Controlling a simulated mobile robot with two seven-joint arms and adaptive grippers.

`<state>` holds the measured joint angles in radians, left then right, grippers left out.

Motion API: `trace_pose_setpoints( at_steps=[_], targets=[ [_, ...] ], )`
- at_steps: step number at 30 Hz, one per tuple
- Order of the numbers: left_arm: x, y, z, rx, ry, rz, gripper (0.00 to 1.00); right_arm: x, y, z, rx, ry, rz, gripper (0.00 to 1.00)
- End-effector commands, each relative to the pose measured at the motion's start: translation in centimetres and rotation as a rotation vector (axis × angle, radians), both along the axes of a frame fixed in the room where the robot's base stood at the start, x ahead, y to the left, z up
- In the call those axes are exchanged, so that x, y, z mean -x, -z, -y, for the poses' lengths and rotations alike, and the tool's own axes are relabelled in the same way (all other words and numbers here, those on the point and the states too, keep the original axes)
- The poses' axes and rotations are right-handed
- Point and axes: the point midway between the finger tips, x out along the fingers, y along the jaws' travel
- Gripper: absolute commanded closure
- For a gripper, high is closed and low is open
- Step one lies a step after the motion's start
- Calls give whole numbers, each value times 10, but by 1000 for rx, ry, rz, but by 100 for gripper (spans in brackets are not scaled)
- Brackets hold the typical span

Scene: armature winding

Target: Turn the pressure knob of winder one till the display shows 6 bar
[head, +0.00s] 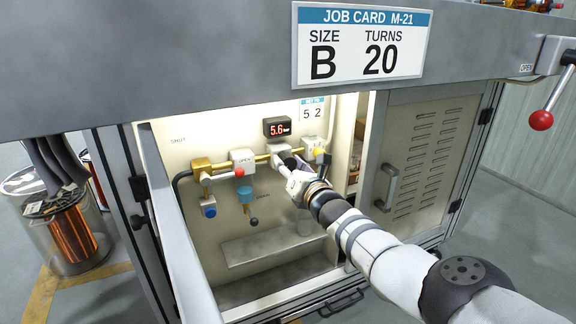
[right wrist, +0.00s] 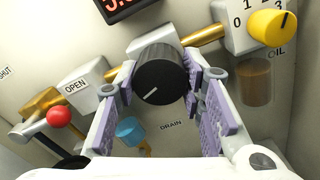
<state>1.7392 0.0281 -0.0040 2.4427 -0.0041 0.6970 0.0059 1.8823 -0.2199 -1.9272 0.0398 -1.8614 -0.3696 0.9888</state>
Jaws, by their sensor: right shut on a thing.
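The small dark display (head: 277,128) inside the open cabinet reads 5.6 bar in red digits. In the right wrist view only part of the display (right wrist: 125,8) shows, at the top edge. The black pressure knob (right wrist: 163,72) sits below it, with a white mark pointing to the lower left. My right gripper (head: 293,168) reaches into the cabinet and is shut on the knob, one purple-padded finger on each side. In the head view the gripper hides most of the knob. My left gripper does not show.
A yellow dial (right wrist: 276,23) marked OIL is to the right. A red-tipped lever (right wrist: 59,117) by an OPEN label and a blue drain part (right wrist: 131,130) are close by. The cabinet's vented door (head: 418,145) stands at right; a job card (head: 361,45) hangs above.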

Motion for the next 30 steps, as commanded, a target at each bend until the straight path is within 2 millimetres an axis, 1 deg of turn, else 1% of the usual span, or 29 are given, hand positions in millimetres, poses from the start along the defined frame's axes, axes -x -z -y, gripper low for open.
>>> trace_pose_setpoints(
  at_steps=[1,12,13,15,27,30],
  targets=[
    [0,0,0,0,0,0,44,-1,-4,0,-4,1,5,92],
    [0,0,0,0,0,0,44,-1,-4,0,-5,1,5,92],
    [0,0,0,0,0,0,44,-1,-4,0,-5,1,5,57],
    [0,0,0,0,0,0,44,-1,-4,0,-5,1,5,44],
    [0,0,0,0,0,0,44,0,-1,0,-3,0,0,44],
    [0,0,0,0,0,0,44,0,-1,0,33,0,15,44]
  ],
)
